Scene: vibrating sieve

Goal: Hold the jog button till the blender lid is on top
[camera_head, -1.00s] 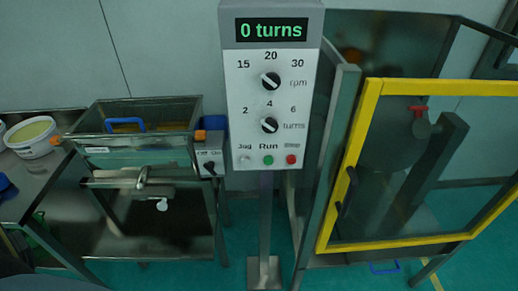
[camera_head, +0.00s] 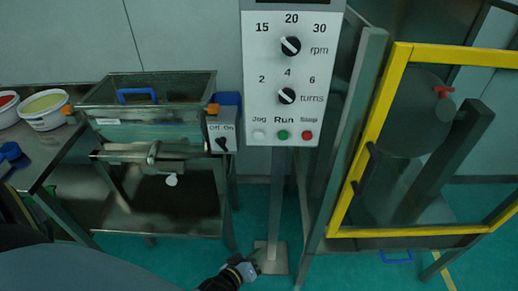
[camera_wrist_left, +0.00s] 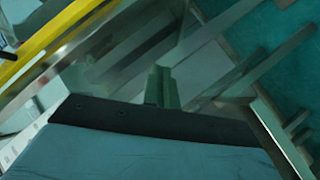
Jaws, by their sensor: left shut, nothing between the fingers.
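The control panel (camera_head: 292,75) stands upright on a post in the middle of the head view. Its white Jog button (camera_head: 259,134) is at lower left, beside the green Run button (camera_head: 282,135) and the red Stop button (camera_head: 307,135). The blender drum (camera_head: 412,115), with a red-handled part (camera_head: 443,92), sits inside the yellow-framed guard at right; I cannot tell which part is its lid. My left gripper (camera_head: 250,267) is low at the bottom centre, well below the buttons, shut and empty. Its fingers (camera_wrist_left: 162,88) show in the left wrist view. My right gripper is not in view.
The yellow-framed guard door (camera_head: 372,140) with its dark handle is right of the panel. A sieve box (camera_head: 150,105) with a blue handle and an Off/On switch (camera_head: 222,135) stands at left. White tubs (camera_head: 43,110) sit on the steel table. Floor shows around the panel's post.

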